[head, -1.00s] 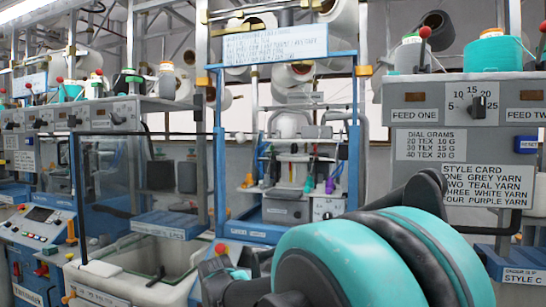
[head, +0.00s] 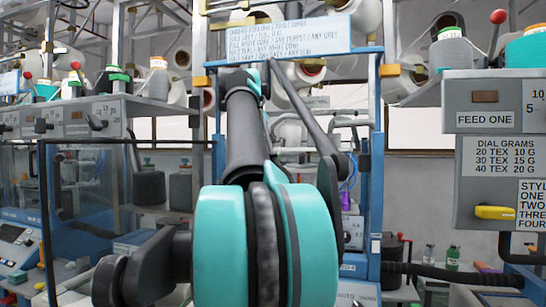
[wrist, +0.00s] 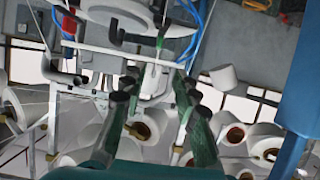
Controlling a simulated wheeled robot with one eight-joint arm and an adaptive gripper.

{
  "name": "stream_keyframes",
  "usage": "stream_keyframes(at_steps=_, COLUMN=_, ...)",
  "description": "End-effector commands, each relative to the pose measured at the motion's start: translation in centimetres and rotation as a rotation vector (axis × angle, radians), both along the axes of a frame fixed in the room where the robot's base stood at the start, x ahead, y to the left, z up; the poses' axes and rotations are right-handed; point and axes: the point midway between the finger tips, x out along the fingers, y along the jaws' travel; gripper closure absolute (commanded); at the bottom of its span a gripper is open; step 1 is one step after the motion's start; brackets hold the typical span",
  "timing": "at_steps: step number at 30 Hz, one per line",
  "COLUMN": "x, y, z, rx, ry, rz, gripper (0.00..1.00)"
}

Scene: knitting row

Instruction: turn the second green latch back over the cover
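In the wrist view my gripper (wrist: 153,88) has two dark green and black fingers standing apart with nothing held between them. Beyond them are a pale rounded machine part (wrist: 118,12) and a white bar (wrist: 105,50). I cannot tell for sure whether these are the green latches, or which one is second. The cover is not clearly recognisable. In the head view my raised arm hides most of the blue-framed machine (head: 376,160), and my gripper is not clearly visible there.
A written board (head: 285,38) hangs across the machine top. White yarn cones (wrist: 230,78) are around the wrist view. A grey control box (head: 500,150) with a yellow handle (head: 495,212) stands right. A glass-fronted bay (head: 90,185) is left. A blue upright (wrist: 300,80) borders the wrist view.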

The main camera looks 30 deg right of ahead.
Motion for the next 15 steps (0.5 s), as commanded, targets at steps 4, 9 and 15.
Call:
stream_keyframes(at_steps=4, x=0.0, y=-0.5, z=0.6, rx=-0.004, ry=-0.009, rz=-0.005, gripper=0.70)
stream_keyframes(at_steps=9, x=1.4, y=-2.1, z=-0.3, rx=-0.004, ry=-0.010, rz=-0.006, gripper=0.70)
stream_keyframes(at_steps=15, x=3.7, y=-4.9, z=-1.8, rx=-0.004, ry=-0.008, rz=-0.006, gripper=0.70)
